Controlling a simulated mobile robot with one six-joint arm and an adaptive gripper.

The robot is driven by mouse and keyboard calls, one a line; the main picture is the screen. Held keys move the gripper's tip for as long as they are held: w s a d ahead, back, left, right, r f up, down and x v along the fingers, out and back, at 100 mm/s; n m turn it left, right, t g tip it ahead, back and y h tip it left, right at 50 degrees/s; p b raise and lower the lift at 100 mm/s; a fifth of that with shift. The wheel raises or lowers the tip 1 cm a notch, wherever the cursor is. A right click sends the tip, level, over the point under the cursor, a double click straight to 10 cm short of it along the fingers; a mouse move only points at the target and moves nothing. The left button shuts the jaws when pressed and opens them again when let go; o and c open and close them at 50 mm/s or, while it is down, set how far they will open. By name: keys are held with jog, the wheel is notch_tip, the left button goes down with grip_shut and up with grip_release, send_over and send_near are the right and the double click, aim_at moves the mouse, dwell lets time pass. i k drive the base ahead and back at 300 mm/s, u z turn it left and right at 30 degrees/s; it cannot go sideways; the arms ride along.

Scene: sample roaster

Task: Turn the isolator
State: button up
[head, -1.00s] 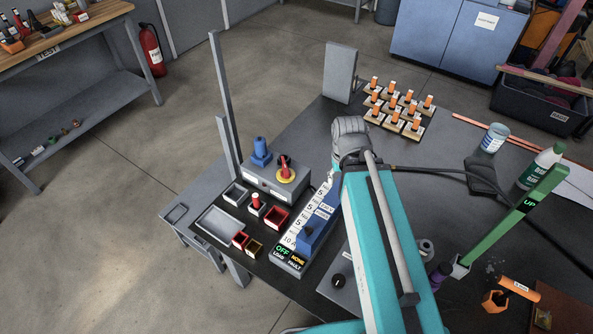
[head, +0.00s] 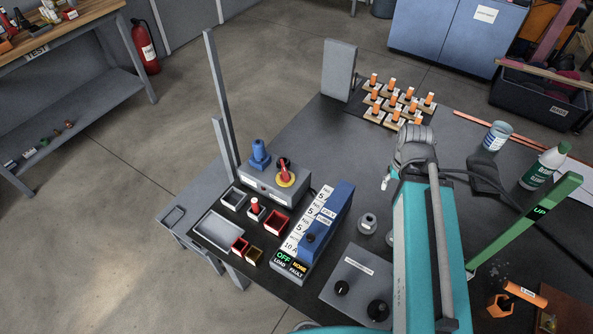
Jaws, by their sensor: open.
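The isolator is a red handle on a yellow disc (head: 286,173), on the top of a grey box (head: 268,185) at the left end of the dark bench. The handle points towards the far side of the box. My gripper (head: 387,182) is open, up and to the right of the box, clear of the isolator. Only a small light fingertip shows past my grey wrist, so most of the gripper is hidden. I see nothing held in it.
A blue plug (head: 260,153) stands on the same box. Small trays (head: 219,229) and red bins (head: 277,222) lie in front. A blue-topped breaker strip (head: 330,215) runs beside the box. A knob panel (head: 355,284) is nearer. Orange-topped pieces (head: 400,100) stand behind.

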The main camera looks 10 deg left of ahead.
aim_at(284, 177)
jog(key=z, duration=0.45)
jog(key=k, duration=1.15)
jog(key=u, duration=0.95)
jog(key=i, duration=0.9)
jog(key=u, duration=0.05)
